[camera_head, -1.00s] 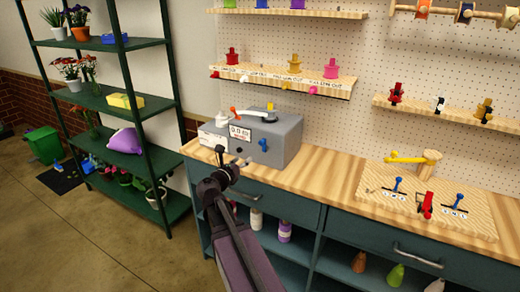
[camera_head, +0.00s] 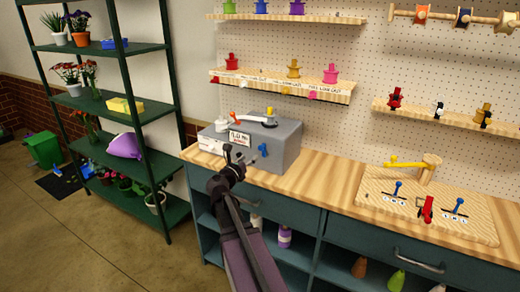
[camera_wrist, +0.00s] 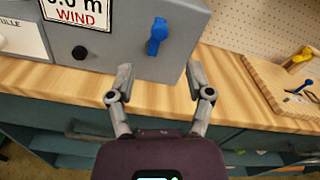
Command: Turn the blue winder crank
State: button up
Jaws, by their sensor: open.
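The blue crank (camera_head: 263,151) sits on the front face of a grey winder box (camera_head: 285,143) on the workbench. In the wrist view the blue crank (camera_wrist: 157,36) stands nearly upright, right of the "WIND" label (camera_wrist: 76,12) and a black knob (camera_wrist: 80,53). My gripper (camera_head: 241,157) is open and empty in front of the box. In the wrist view its two fingers (camera_wrist: 158,76) are spread below the crank, one to each side, and do not appear to touch it. In the head view a finger partly covers the box's label.
A wooden board (camera_head: 385,208) with blue levers, a red part and a yellow arm (camera_head: 405,165) lies on the bench to the right. A green shelf rack (camera_head: 105,97) with plants stands at the left. The wooden bench top (camera_head: 318,180) between box and board is clear.

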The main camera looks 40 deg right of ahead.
aim_at(260, 149)
jog(key=x, duration=0.9)
jog(key=shift+w+d, duration=0.1)
grip_shut()
